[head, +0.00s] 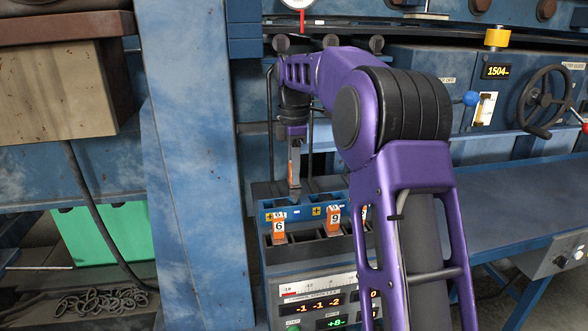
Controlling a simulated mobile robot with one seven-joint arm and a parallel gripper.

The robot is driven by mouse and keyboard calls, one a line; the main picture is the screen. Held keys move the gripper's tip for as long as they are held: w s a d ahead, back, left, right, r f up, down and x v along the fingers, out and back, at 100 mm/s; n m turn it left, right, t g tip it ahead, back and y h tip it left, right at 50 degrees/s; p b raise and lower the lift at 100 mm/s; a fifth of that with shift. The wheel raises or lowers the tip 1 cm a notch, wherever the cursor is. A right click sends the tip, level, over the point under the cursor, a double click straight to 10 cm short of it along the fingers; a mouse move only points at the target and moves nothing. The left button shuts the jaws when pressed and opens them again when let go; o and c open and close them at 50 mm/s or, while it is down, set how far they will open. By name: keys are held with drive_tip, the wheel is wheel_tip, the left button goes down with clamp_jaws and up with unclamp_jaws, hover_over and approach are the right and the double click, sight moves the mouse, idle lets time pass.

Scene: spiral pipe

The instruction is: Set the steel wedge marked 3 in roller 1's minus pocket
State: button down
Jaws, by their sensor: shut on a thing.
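My gripper (294,162) points down above the blue pocket block and is shut on a narrow wedge (295,188). The wedge is grey with an orange strip, and I cannot read its number. It hangs over the back part of the block; whether its tip touches the block is unclear. The blue pocket block (299,214) has yellow plus marks and a roller label on its face. A wedge with an orange tag marked 6 (279,228) stands at its left, and one marked 9 (333,219) stands right of the middle. My arm hides the block's right end.
A console with lit readouts (317,307) stands below the block. A blue upright post (190,150) is close on the left. A blue bench (500,205) and a handwheel (545,98) are on the right. Chain (103,301) lies on the floor at left.

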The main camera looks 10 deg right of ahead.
sight(294, 187)
drive_tip(key=shift+f+b, duration=1.2)
drive_tip(key=shift+f, duration=1.1)
drive_tip(key=c, duration=0.6)
unclamp_jaws()
wheel_tip(294, 187, up, 15)
drive_tip(key=p, duration=0.4)
drive_tip(key=shift+r, duration=1.2)
